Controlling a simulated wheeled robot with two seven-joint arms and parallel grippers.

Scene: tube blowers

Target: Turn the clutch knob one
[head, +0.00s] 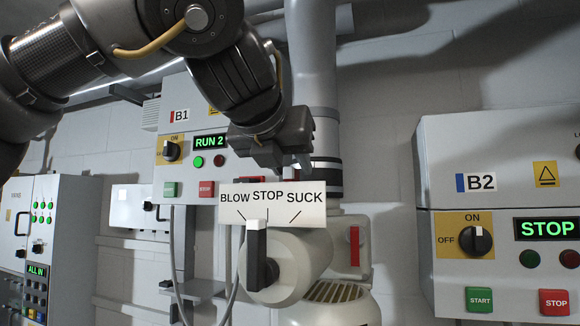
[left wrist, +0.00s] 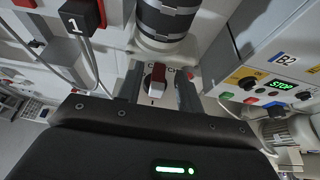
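In the head view my left gripper (head: 285,160) points down just above the BLOW STOP SUCK plate (head: 272,205); the knob is not clearly visible there. My right gripper is not in view.
A black lever with a white tip (head: 256,258) stands upright below the plate. The pipe (head: 313,70) rises close beside my gripper. Control box B2 (head: 430,160) reads STOP, and box B1 (head: 162,125) reads RUN 2. A black block marked 1 (left wrist: 80,17) is at upper left.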

